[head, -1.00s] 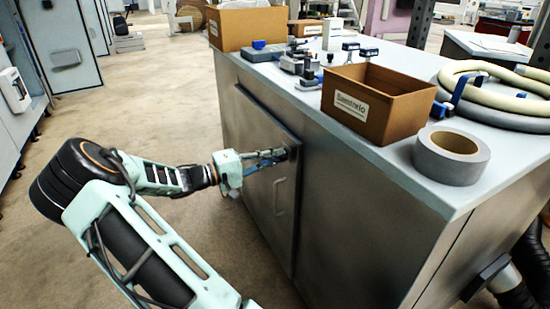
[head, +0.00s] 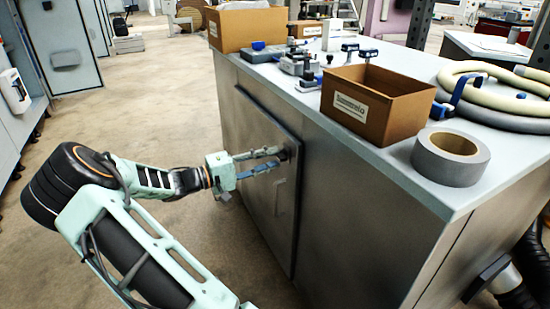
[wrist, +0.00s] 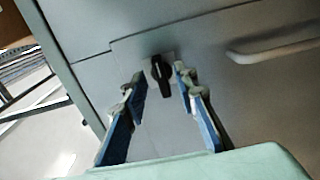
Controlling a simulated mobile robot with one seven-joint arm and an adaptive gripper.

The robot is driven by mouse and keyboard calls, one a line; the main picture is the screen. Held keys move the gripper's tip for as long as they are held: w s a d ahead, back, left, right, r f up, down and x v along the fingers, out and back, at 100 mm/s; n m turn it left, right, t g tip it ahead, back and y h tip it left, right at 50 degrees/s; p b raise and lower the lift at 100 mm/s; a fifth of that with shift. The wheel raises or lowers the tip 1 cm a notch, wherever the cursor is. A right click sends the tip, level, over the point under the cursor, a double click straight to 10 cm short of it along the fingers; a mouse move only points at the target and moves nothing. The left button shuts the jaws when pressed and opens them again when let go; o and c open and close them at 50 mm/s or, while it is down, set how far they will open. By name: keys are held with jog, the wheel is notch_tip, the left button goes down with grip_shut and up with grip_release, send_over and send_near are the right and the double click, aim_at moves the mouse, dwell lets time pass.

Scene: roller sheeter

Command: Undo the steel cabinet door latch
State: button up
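The steel cabinet door (head: 270,190) is closed on the left face of the cabinet. Its latch (wrist: 161,76) is a small black turn-knob in the wrist view, on the door near its upper edge. My gripper (wrist: 160,85) is open, with one blue-padded finger on either side of the latch and gaps between. In the head view my gripper (head: 276,158) reaches to the door's upper part, and the latch there is mostly hidden by the fingers. The door's pull handle (wrist: 275,50) is a pale bar, also visible in the head view (head: 280,197).
The cabinet top (head: 395,155) holds an open cardboard box (head: 385,110), a roll of grey tape (head: 450,158), coiled hoses (head: 500,95) and metal clamps (head: 300,65). A black duct (head: 515,290) is at the lower right. The floor left of the cabinet is clear.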

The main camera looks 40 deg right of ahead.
jog(key=v, duration=1)
jog(key=shift+s+r, duration=0.1)
jog(key=shift+r, duration=0.05)
dwell(0.3)
